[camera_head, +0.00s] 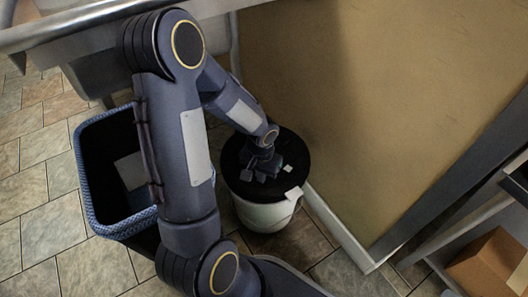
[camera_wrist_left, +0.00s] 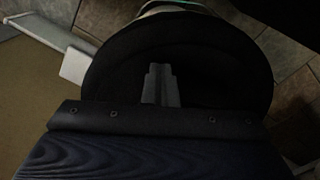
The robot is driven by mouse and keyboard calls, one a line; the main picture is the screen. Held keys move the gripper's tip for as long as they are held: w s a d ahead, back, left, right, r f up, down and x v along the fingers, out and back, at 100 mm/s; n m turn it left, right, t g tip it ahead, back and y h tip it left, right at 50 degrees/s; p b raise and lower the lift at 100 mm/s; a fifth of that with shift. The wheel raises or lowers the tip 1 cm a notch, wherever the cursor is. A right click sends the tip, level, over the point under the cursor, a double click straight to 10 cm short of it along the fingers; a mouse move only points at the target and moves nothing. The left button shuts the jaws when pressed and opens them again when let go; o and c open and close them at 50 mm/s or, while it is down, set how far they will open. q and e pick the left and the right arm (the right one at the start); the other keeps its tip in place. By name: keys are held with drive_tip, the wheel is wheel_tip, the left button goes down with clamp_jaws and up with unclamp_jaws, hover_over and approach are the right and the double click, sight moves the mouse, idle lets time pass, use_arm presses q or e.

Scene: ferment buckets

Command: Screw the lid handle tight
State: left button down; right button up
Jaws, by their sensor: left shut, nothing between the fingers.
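A white bucket (camera_head: 262,217) stands on the tiled floor against the tan wall, with a round black lid (camera_head: 293,150) on top. My left gripper (camera_head: 264,174) is over the middle of the lid, pointing down at it. In the left wrist view, the two grey fingers (camera_wrist_left: 160,84) are together with nothing between them, in front of the dark lid (camera_wrist_left: 225,75). I cannot make out the lid handle apart from the dark lid and gripper. Whether the fingertips touch the lid is unclear. My right gripper is not in view.
A blue woven-rimmed bin (camera_head: 90,190) with a dark inside stands left of the bucket, partly behind my arm. The tan wall (camera_head: 350,110) is close on the bucket's right. A cardboard box (camera_head: 488,262) sits on a shelf at lower right. A metal counter edge crosses the top left.

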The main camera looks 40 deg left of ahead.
use_arm(q)
drive_tip(key=shift+s+a+f, duration=0.2)
drive_tip(key=shift+s+f, duration=0.1)
drive_tip(key=shift+s, duration=0.1)
drive_tip(key=shift+s+a, duration=0.15)
drive_tip(key=shift+a, duration=0.35)
drive_tip(key=shift+s+a+p, duration=0.15)
drive_tip(key=shift+a+p, duration=0.15)
drive_tip(key=shift+a, duration=0.75)
wheel_tip(320, 180, up, 8)
drive_tip(key=p, duration=0.7)
drive_tip(key=shift+w+r, duration=0.15)
drive_tip(key=shift+w, duration=0.1)
